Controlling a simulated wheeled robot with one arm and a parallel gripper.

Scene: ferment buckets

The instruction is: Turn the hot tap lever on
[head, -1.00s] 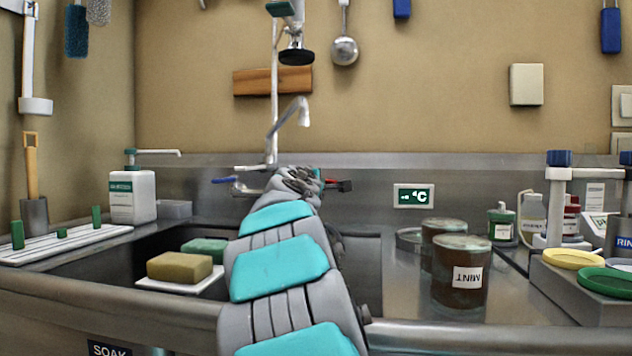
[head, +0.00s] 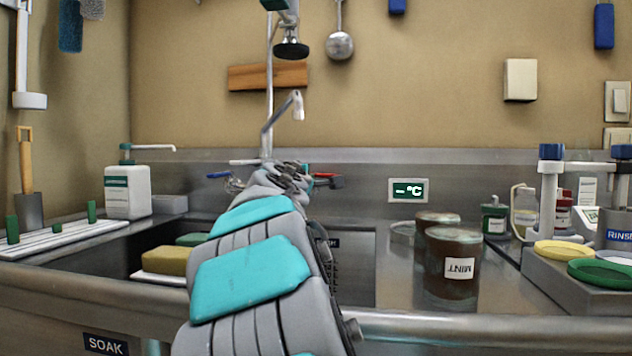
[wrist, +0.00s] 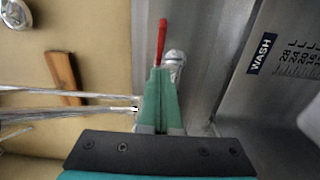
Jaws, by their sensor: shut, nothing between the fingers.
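The hot tap lever is red (wrist: 161,42) and shows in the wrist view just beyond my fingertips. In the head view its red end (head: 324,175) shows to the right of my arm's far end. My gripper (wrist: 158,73) has its teal fingers together and empty, in line with the lever's near end. I cannot tell whether they touch it. The blue lever (head: 219,175) is on the tap's left side. The tap's spout (head: 282,112) rises above. The tap body is mostly hidden behind my arm in the head view.
A sink basin (head: 352,265) lies below. A display (head: 408,190) on the back wall reads dashes and °C. Brown MINT jars (head: 452,288) stand right of the basin. A white bottle (head: 127,192) and a yellow sponge (head: 166,260) are at the left.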

